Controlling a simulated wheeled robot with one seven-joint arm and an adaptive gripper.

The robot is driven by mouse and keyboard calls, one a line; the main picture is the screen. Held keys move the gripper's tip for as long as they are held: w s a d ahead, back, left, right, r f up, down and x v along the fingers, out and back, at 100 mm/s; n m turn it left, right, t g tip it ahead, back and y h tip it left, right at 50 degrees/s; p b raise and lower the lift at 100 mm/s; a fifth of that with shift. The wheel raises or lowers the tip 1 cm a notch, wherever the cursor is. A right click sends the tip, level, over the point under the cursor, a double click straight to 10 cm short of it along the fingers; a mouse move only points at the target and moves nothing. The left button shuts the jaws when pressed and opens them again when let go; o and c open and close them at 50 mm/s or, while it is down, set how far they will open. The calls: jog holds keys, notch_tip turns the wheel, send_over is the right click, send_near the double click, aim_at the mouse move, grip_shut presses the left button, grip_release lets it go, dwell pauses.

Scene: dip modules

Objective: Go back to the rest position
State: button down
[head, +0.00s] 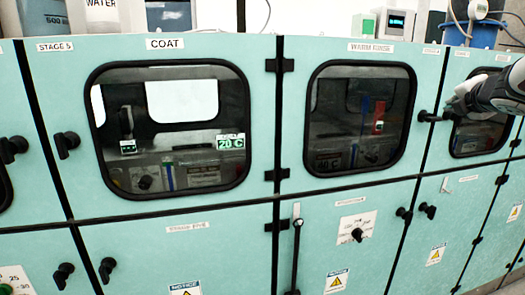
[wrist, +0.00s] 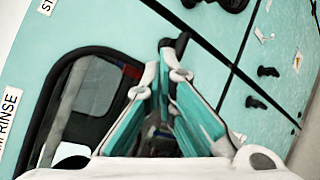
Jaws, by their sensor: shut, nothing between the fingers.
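My gripper (head: 455,104) is at the right of the head view, in front of the teal cabinet front (head: 262,205). Its fingertips are close to a black door handle (head: 428,117) beside the WARM RINSE window (head: 360,118). The wrist view shows the two fingers (wrist: 167,66) drawn together with nothing between them. The black handle (wrist: 180,43) lies just beyond the tips there. I cannot tell whether the tips touch it. The WARM RINSE door looks closed.
The COAT door (head: 170,125) is to the left, with a black handle (head: 66,143) on its left. Containers and devices (head: 395,24) stand on top. Space before the left doors looks clear.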

jog(key=s+a+f+m+g+y, duration=0.1)
jog(key=s+a+f+m+g, duration=0.2)
jog(key=s+a+f+m, duration=0.3)
jog(key=s+a+f+m+g+y, duration=0.2)
jog(key=s+a+f+m, duration=0.4)
jog(key=s+a, duration=0.7)
jog(key=s+a+f+m+g+y, duration=0.1)
jog(key=s+a+f+m+g, duration=0.3)
jog(key=s+a+m, duration=0.5)
jog(key=s+a+f, duration=0.1)
jog(key=s+f, duration=0.1)
jog(key=s, duration=0.8)
jog(key=shift+s+a+m+y, duration=0.3)
jog(key=shift+f, duration=0.1)
